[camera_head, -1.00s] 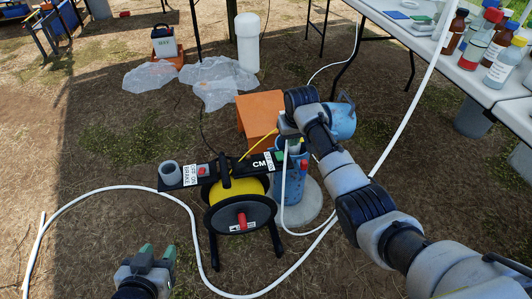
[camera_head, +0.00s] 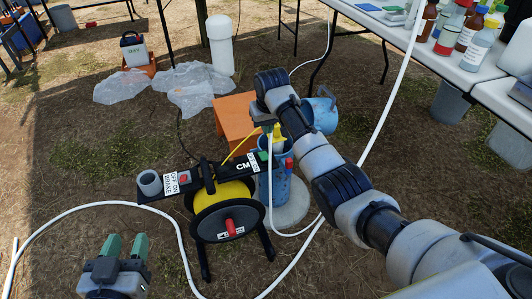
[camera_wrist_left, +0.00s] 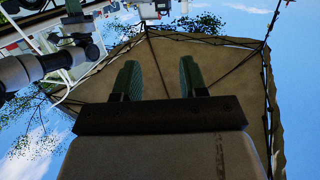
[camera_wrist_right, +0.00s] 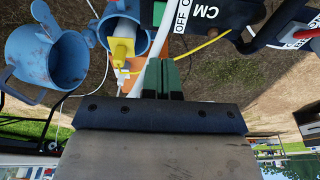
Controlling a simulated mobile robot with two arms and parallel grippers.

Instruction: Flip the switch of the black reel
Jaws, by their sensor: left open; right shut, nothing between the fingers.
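The black reel (camera_head: 212,205) stands on its legs in the head view, with a yellow drum and a red knob in front. Its top bar has a grey cup and red button (camera_head: 183,178) beside an OFF ON BRAKE label at the left, and CM lettering at the right. My right gripper (camera_head: 263,144) is shut and empty above the bar's right end; its green fingers (camera_wrist_right: 160,78) also show in the right wrist view, near an OFF label (camera_wrist_right: 183,15). My left gripper (camera_head: 127,243) is open and empty, low and left of the reel.
A blue container (camera_head: 275,190) on a pale round base stands right of the reel, with an orange box (camera_head: 233,117) behind. A blue jug (camera_head: 322,112) is beyond my right arm. White tubing (camera_head: 180,238) loops around the reel. A bottle-laden table (camera_head: 490,92) is at right.

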